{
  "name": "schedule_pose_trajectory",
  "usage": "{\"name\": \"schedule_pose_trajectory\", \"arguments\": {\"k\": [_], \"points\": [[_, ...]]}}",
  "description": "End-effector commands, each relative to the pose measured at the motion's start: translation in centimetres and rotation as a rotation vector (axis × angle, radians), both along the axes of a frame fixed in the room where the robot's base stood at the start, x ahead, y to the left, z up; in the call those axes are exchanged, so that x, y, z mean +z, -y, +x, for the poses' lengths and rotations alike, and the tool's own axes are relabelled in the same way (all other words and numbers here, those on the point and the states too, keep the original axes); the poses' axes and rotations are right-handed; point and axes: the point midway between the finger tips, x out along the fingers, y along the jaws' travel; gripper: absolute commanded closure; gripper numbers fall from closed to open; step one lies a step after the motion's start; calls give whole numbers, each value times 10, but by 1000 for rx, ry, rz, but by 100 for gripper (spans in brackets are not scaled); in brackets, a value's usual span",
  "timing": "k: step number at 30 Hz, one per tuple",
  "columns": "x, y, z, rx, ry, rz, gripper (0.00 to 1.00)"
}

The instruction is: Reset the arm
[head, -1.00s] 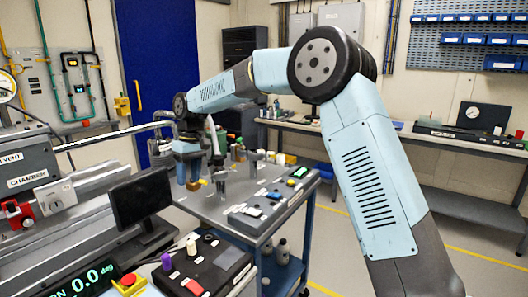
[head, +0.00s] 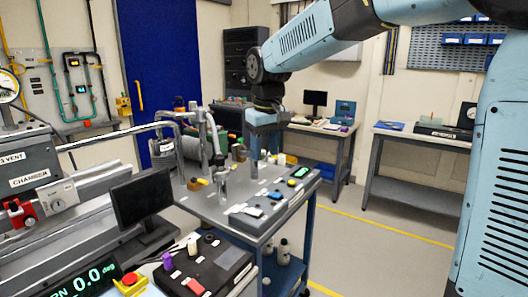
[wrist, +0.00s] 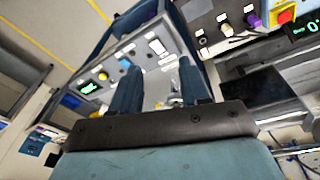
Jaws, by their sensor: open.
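My gripper (head: 256,152) points down over the right part of the grey cart top (head: 205,203) in the head view. In the wrist view my gripper (wrist: 157,88) has its two blue fingers apart, with nothing between them. It is open and empty. The control box (head: 275,205) with a green display lies on the cart in front of the fingers in the head view. Whether the fingertips clear the small things behind it is hard to tell.
A monitor (head: 140,198) and a black box with knobs (head: 205,270) stand in the front left. Metal posts (head: 222,185) and a bent pipe (head: 178,140) rise near the cart's middle and back. Floor to the right of the cart (head: 380,245) is clear.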

Motion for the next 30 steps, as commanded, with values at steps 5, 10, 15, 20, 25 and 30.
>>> {"name": "schedule_pose_trajectory", "arguments": {"k": [5, 10, 15, 20, 25, 30], "points": [[14, 53, -34, -101, 60, 6, 55], [19, 99, -69, -198, 111, 18, 55], [19, 140, -107, -292, 162, 40, 55], [13, 174, -145, -382, 208, 68, 55], [0, 204, -185, -472, 255, 103, 55], [-15, 223, -215, -539, 289, 134, 55]]}}
